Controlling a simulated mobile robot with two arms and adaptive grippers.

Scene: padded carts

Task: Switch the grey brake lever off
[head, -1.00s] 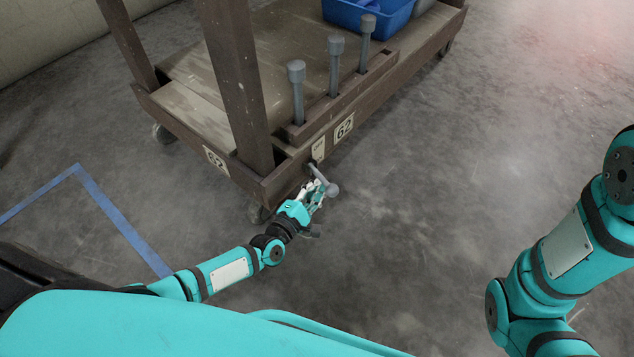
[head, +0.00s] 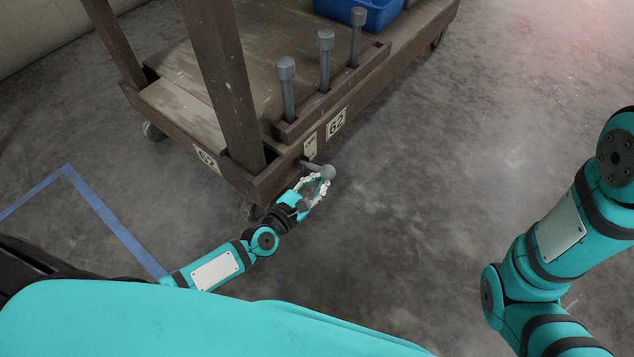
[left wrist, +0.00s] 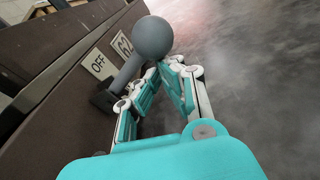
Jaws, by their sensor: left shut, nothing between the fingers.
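The grey brake lever (head: 327,172) sticks out from the near corner of the brown cart's edge, below a small label plate. In the left wrist view its round knob (left wrist: 153,37) and shaft (left wrist: 124,76) lie just ahead of my fingers, beside a plate reading OFF (left wrist: 98,63). My left gripper (head: 317,190) is shut with nothing held. Its fingertips (left wrist: 168,66) meet right under the knob, at or very near it; I cannot tell if they touch. My right gripper is out of view; only part of its arm shows.
The brown cart (head: 190,130) carries several grey posts in a rail, one of them a near post (head: 287,85), and a blue bin (head: 360,12). A thick upright (head: 222,90) rises by its near corner. The concrete floor to the right is clear.

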